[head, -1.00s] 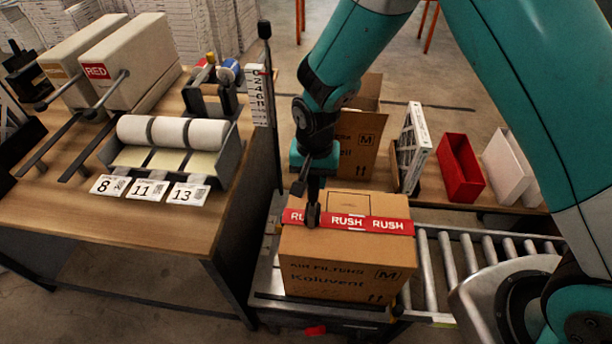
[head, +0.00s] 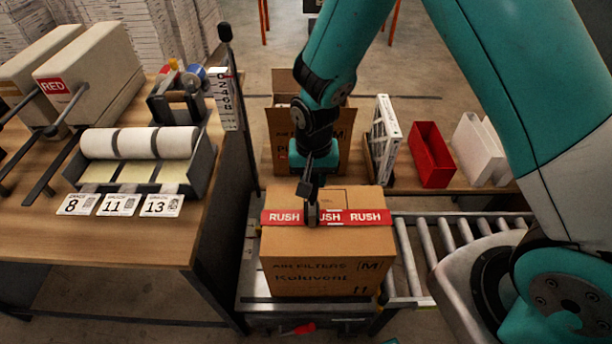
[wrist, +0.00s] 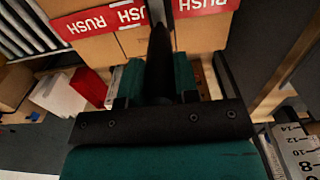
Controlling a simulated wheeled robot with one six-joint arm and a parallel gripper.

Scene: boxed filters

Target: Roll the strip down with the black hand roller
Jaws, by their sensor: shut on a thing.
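A red strip printed RUSH (head: 284,218) lies across the top of a closed cardboard box (head: 322,274) along its near edge. It also shows in the wrist view (wrist: 90,22). My gripper (head: 310,188) is over the box, shut on the dark hand roller (head: 312,213), whose lower end is at the strip around its middle and covers part of the lettering. Whether the roller presses on the strip is hard to tell. In the wrist view the roller (wrist: 160,55) is a dark shape reaching up toward the strip.
The box stands on a metal platform beside a roller conveyor (head: 440,240). At left a wooden table holds label rolls (head: 140,143) and a RED dispenser (head: 95,75). Behind are an open carton (head: 280,130), a white-framed filter (head: 382,140) and a red bin (head: 431,155).

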